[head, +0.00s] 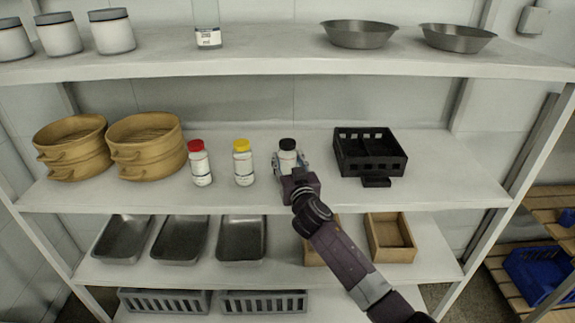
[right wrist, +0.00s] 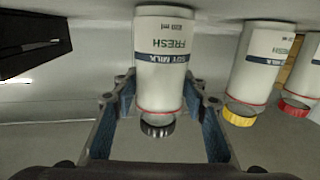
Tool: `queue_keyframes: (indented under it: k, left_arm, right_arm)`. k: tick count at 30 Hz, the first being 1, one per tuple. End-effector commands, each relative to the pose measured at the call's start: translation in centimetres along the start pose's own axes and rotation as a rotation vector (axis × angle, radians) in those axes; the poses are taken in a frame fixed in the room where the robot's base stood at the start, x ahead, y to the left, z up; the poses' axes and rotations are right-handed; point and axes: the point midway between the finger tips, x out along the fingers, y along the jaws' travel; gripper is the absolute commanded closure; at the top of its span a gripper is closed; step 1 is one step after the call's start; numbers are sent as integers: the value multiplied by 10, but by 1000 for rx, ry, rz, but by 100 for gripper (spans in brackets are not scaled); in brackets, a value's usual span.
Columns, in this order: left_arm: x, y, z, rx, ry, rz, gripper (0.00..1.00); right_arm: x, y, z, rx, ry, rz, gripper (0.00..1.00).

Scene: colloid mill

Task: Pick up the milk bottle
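A white milk bottle with a black cap (head: 288,158) stands upright on the middle shelf, right of two similar bottles. In the right wrist view, which is upside down, this bottle (right wrist: 162,65) shows a label reading "FRESH" and "MILK". My right gripper (head: 290,166) is at the bottle's front. Its two fingers (right wrist: 160,98) are open, one on each side of the bottle, with a narrow gap visible beside it. The bottle's lower part is partly hidden by the gripper in the head view. My left gripper is not in view.
A yellow-capped bottle (head: 243,165) and a red-capped bottle (head: 200,165) stand to the left. A black crate (head: 369,158) stands close on the right. Bamboo steamers (head: 147,146) are at the far left. The upper shelf (head: 270,62) spans above; metal trays (head: 241,240) sit below.

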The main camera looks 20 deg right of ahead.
Motion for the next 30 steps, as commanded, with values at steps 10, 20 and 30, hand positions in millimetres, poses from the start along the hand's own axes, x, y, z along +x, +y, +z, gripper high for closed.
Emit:
queue_keyframes:
  k: [10, 20, 30]
  left_arm:
    - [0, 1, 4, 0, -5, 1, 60]
    - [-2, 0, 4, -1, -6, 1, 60]
    - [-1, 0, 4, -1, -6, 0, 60]
  right_arm:
    - [0, 0, -1, 0, 2, -1, 92]
    - [0, 0, -17, 2, 6, 0, 92]
    - [-5, -1, -97, 2, 11, -3, 92]
